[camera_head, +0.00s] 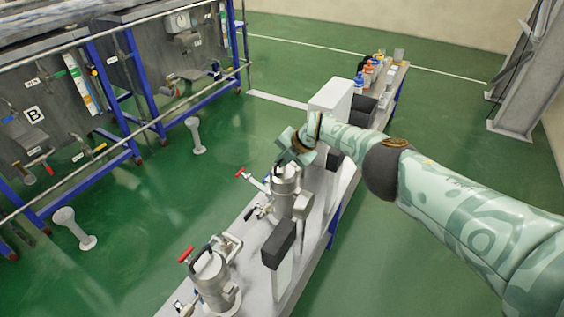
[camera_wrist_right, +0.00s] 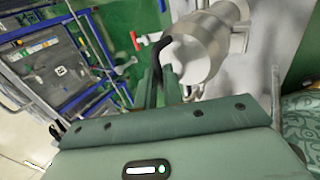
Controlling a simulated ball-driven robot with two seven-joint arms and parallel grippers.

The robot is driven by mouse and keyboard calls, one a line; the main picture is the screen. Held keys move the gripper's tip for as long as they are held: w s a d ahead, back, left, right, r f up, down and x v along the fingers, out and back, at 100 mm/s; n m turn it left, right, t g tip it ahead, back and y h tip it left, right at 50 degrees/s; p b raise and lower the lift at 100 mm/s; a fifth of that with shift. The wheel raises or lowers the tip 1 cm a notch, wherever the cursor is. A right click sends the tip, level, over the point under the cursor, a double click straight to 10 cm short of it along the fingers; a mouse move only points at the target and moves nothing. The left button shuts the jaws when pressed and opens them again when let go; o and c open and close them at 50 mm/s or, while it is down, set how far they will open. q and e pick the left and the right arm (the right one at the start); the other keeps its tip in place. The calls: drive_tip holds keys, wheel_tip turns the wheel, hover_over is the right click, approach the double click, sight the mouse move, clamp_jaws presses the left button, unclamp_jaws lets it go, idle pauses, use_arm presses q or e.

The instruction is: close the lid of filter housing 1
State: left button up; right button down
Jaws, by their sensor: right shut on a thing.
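Two steel filter housings stand on the long grey bench: a nearer one (camera_head: 213,287) at the bottom and a farther one (camera_head: 285,188) beyond it. I cannot read which is number 1. My right gripper (camera_head: 284,158) is at the top of the farther housing, partly hiding its lid. In the right wrist view, the two green fingers (camera_wrist_right: 160,88) are shut on a black curved lid handle (camera_wrist_right: 158,50), beside the steel body (camera_wrist_right: 207,42). I cannot tell whether that lid sits flush. The nearer housing has a black handle on top. My left gripper is not in view.
Red-handled valves (camera_head: 185,254) (camera_head: 240,172) stick out left of the housings. Dark and white boxes (camera_head: 278,244) stand right of them. Bottles (camera_head: 368,72) stand at the bench's far end. A blue-framed rig (camera_head: 105,85) stands at the left, with green floor between.

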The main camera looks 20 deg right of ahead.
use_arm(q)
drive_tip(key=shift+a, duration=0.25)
use_arm(e)
drive_tip(key=shift+w+a+r, duration=0.35)
drive_tip(key=shift+a+r, duration=0.15)
drive_tip(key=shift+a, duration=0.15)
drive_tip(key=c, duration=1.8)
unclamp_jaws()
drive_tip(key=shift+o, duration=1.3)
drive_tip(key=shift+w+a+f, duration=0.2)
drive_tip(key=shift+w, duration=0.05)
drive_tip(key=shift+a+f, duration=0.1)
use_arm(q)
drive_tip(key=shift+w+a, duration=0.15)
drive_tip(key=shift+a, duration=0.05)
